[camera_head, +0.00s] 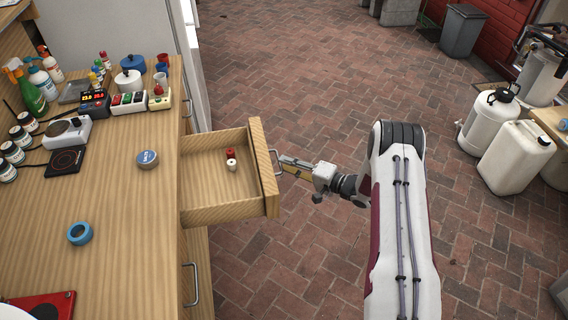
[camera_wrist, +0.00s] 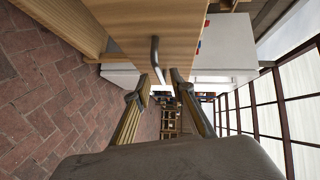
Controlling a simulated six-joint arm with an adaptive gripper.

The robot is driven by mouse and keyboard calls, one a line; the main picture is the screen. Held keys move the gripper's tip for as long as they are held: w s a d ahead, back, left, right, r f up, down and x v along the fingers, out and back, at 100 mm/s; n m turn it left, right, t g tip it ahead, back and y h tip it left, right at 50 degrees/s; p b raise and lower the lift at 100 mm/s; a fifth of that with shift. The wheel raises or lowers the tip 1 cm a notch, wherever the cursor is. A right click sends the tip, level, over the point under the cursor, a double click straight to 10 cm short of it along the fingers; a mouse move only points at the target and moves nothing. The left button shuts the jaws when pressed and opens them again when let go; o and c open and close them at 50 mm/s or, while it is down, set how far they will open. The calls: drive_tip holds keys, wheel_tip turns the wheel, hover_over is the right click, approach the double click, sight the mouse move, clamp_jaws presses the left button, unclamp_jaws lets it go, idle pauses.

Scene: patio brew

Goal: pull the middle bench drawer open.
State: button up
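The middle bench drawer (camera_head: 228,212) is pulled well out from the bench side, between two other handles. A red and a white small item (camera_head: 231,160) lie inside it. Its metal bar handle (camera_head: 277,162) is on the drawer front, and it also shows in the wrist view (camera_wrist: 155,55). My gripper (camera_head: 284,161) is at the handle, reaching in from the right. In the wrist view its fingertips (camera_wrist: 160,78) are apart, one on each side of the handle's near end, with gaps visible. I cannot tell whether either finger touches it.
The bench top (camera_head: 115,225) holds bottles, jars, a blue tape roll (camera_head: 80,233), a round tin (camera_head: 147,159) and small devices. A lower handle (camera_head: 190,285) is on the near drawer front. The brick floor (camera_head: 300,90) is clear around the drawer; white jugs (camera_head: 515,155) stand far right.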

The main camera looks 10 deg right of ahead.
drive_tip(key=v, duration=0.9)
drive_tip(key=shift+s+d, duration=0.2)
drive_tip(key=shift+d, duration=0.05)
idle(0.3)
